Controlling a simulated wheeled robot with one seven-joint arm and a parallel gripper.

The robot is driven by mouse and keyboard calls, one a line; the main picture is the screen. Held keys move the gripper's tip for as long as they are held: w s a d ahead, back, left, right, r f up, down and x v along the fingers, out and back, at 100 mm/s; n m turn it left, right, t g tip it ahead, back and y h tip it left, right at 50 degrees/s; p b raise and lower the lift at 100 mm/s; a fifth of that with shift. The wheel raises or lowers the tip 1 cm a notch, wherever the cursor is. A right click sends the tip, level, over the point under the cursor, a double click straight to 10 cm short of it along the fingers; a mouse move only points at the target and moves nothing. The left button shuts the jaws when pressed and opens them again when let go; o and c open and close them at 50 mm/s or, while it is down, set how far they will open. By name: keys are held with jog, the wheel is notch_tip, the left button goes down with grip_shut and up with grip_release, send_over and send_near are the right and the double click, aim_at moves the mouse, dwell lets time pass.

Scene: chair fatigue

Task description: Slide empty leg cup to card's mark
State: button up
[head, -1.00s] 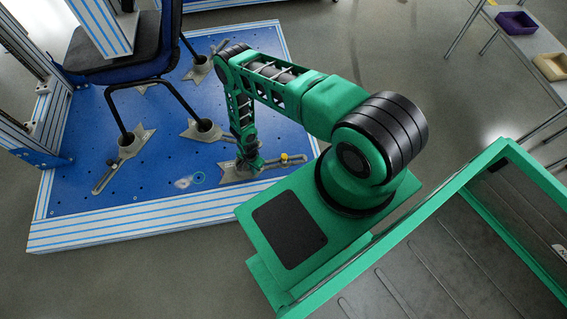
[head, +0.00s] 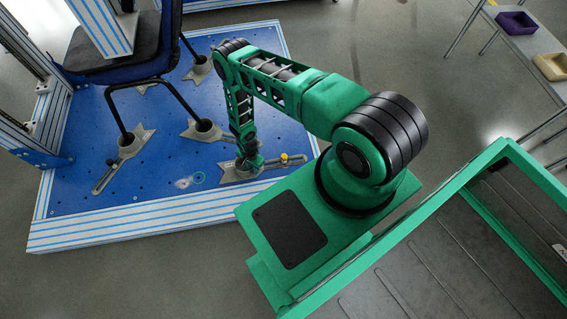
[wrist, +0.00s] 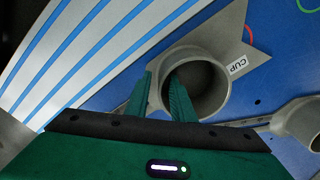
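The empty leg cup (head: 232,174) is a grey round socket on a pointed flat plate, on the blue board near its front right. In the wrist view the cup (wrist: 212,72) is open-topped with nothing in it, and a "CUP" label (wrist: 238,66) lies beside it. My gripper (wrist: 161,80) straddles its near-left wall, one finger outside and one inside the opening. The gap is narrow, but I cannot tell whether both fingers press the wall. I cannot make out a card.
A chair (head: 120,50) stands on the blue board (head: 150,205), its legs in other grey cups (head: 204,130). A slotted arm with a yellow knob (head: 284,157) extends right from the empty cup.

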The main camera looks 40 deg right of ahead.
jog(key=shift+r, duration=2.4)
